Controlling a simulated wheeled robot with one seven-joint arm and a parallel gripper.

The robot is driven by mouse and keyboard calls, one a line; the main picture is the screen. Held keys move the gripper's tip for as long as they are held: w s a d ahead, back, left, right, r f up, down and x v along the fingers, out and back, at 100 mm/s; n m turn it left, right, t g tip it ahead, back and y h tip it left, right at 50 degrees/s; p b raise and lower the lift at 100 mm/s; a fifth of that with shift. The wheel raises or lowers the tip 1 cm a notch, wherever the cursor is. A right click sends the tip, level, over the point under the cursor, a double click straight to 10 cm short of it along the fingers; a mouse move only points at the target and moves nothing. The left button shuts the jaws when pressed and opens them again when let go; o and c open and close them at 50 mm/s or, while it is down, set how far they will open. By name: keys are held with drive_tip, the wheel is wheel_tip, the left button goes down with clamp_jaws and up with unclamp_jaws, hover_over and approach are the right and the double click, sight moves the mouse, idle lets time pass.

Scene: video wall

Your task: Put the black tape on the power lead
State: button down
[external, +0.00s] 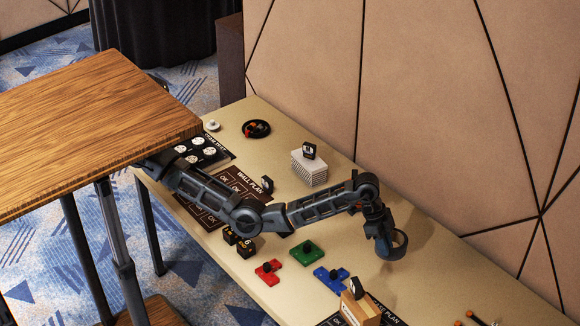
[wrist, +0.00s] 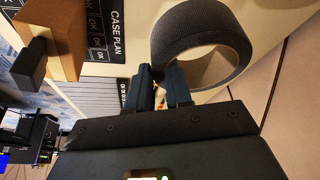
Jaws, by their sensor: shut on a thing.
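My gripper (external: 384,236) is at the right part of the long table, above its surface. The black tape (external: 402,243) is a wide roll, held by the gripper and tilted, with its hole showing. In the wrist view, the fingers (wrist: 162,80) are at the near rim of the tape (wrist: 200,28). A round black thing with red and orange parts (external: 256,128) lies at the far left of the table. I cannot tell whether it is the power lead. Orange-tipped pieces (external: 478,319) show at the bottom right edge, cut off.
A white stack (external: 309,170) with a small black piece on top stands near the wall. Green (external: 307,254), blue (external: 331,279) and red (external: 268,272) pieces with black knobs lie in front of the arm. A wooden block (external: 358,308) is near the case plan (wrist: 112,42). The wall borders the table.

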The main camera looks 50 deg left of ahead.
drive_tip(key=r, duration=0.7)
drive_tip(key=shift+w+a, duration=0.15)
drive_tip(key=shift+w, duration=0.05)
drive_tip(key=w+a+n+t+y+p, duration=0.1)
drive_tip(key=w+a+n, duration=0.2)
drive_tip(key=w+a, duration=0.6)
drive_tip(key=w+a+n+t+p, duration=0.1)
drive_tip(key=w+a+n, duration=0.3)
drive_tip(key=a, duration=0.9)
drive_tip(key=w+a+n+y+p, duration=0.1)
drive_tip(key=w+a+n, duration=0.1)
drive_tip(key=w+a, duration=0.8)
drive_tip(key=n+y+p, duration=0.3)
drive_tip(key=n+y, duration=0.1)
drive_tip(key=n, duration=0.6)
hover_over(265, 129)
wheel_tip(265, 129, down, 12)
drive_tip(key=shift+t, duration=0.3)
drive_tip(key=shift+s+f, duration=0.15)
drive_tip(key=shift+f, duration=2)
drive_tip(key=shift+d+f, duration=0.1)
